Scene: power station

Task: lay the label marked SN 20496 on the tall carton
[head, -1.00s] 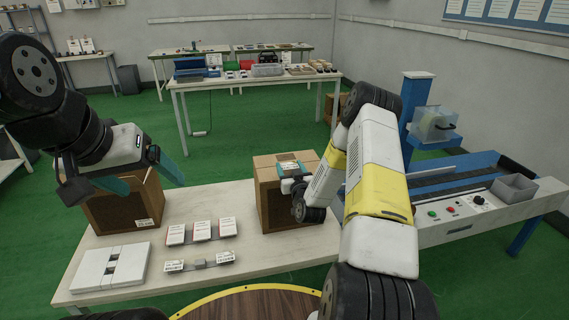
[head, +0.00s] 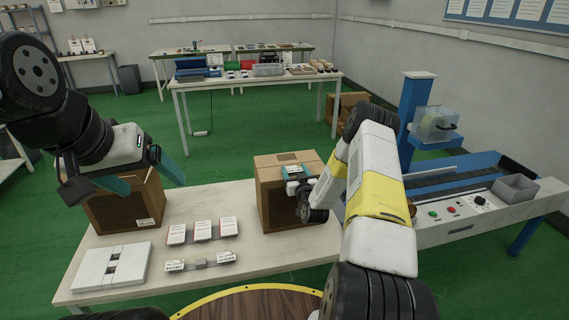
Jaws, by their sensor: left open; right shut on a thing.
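A closed brown carton (head: 271,211) stands on the right part of the near table. Another brown carton (head: 115,217), with a small label on its front, stands at the table's left. I cannot tell from their marks which is the tall one. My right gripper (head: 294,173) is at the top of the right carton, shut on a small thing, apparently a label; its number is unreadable. I cannot tell whether the label touches the carton top. My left gripper (head: 147,180) is open and empty, above and in front of the left carton.
White cards (head: 202,230) stand in a row mid-table, with small labels (head: 174,266) in front. A white flat box (head: 112,266) lies at the front left. A blue conveyor machine with a grey bin (head: 517,188) is at right.

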